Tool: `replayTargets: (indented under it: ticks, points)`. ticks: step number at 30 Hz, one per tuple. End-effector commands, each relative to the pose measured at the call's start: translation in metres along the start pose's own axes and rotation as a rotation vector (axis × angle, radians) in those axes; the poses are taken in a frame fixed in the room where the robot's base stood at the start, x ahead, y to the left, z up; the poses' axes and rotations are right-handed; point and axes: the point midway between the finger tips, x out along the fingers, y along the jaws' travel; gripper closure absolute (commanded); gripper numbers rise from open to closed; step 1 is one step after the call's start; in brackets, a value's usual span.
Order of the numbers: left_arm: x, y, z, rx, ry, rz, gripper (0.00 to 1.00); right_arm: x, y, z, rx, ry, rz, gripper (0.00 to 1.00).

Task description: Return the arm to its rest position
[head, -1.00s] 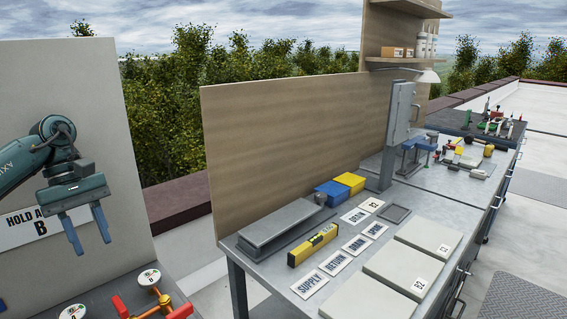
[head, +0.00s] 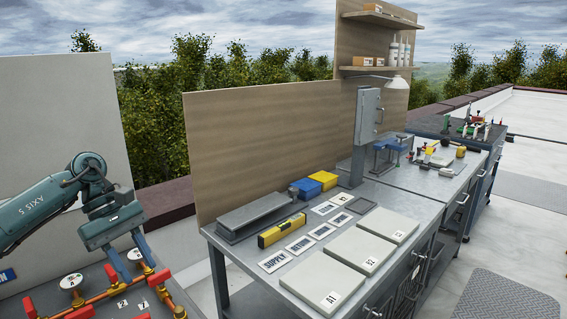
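My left gripper (head: 133,262) comes in from the left in the head view, on a teal arm. Its two blue fingers point down and stand apart, with nothing seen between them. I cannot tell from this view whether the fingers touch anything. My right gripper is not in view.
A grey workbench (head: 240,262) stands to the right with a yellow level (head: 282,231), label cards, pale panels (head: 357,249) and blue and yellow boxes. A tall wooden board (head: 262,150) rises behind it. Open roof floor lies at the right.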

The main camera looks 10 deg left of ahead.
Motion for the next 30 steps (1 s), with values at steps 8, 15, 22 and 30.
replayTargets:
  ticks: [8, 15, 22, 30]
  points:
    - [0.128, 0.068, 0.099, -0.255, -0.492, 0.171, 0.65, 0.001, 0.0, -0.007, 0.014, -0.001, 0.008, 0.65]
    - [0.181, 0.101, 0.189, -0.867, -1.174, 0.211, 0.65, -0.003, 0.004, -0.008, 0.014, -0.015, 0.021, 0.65]
    - [0.201, 0.099, 0.184, -1.676, -1.82, 0.051, 0.65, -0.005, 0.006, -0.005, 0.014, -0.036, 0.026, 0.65]
    - [0.274, 0.016, 0.116, 1.916, 1.737, 0.231, 0.65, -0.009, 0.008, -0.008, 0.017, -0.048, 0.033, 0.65]
